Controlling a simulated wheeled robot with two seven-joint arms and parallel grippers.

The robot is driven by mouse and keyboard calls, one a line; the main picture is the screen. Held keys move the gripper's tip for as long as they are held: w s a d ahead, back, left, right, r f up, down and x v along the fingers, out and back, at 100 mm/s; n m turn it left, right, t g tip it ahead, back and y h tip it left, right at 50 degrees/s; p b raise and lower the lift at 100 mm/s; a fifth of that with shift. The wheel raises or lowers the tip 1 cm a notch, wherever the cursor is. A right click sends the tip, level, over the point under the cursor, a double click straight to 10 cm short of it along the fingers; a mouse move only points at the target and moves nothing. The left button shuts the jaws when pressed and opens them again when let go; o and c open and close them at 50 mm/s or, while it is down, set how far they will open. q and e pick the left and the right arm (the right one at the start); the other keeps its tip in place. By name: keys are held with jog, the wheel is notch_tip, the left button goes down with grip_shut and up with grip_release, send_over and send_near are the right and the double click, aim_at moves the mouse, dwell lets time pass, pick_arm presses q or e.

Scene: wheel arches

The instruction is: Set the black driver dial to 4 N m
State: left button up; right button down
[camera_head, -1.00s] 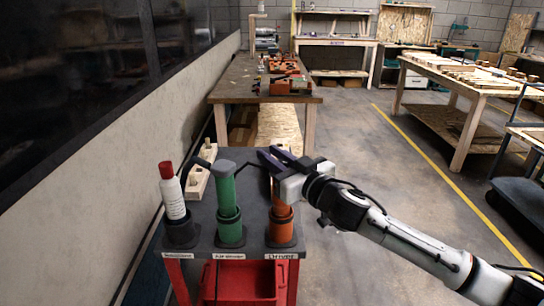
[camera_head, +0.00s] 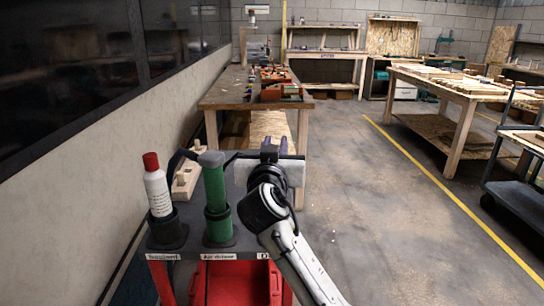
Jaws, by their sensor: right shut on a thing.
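My right gripper (camera_head: 275,148) is over the right side of the small black tool stand (camera_head: 243,245), its dark fingers pointing away from me. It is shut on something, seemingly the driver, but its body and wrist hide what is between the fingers. No black dial or its setting can be made out. The right-hand holder is hidden behind my arm, and its label is mostly covered. A green air driver (camera_head: 215,190) stands upright in the middle holder. My left gripper is not in view.
A white bottle with a red cap (camera_head: 157,188) stands in the left holder. A wooden block with pegs (camera_head: 187,176) lies behind it. A red bin (camera_head: 235,284) is below. A workbench (camera_head: 225,92) stands beyond, and open floor lies to the right.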

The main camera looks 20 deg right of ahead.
jog(key=shift+s+d+m+g+h+b, duration=0.1)
jog(key=shift+d+m+g+h+b, duration=0.1)
jog(key=shift+m+g+h+b, duration=0.4)
jog(key=shift+h, duration=0.3)
jog(key=c, duration=1.6)
grip_release()
jog(key=shift+o, duration=0.2)
jog(key=v, duration=1)
jog(key=shift+s, duration=0.15)
jog(key=shift+s+f, duration=0.1)
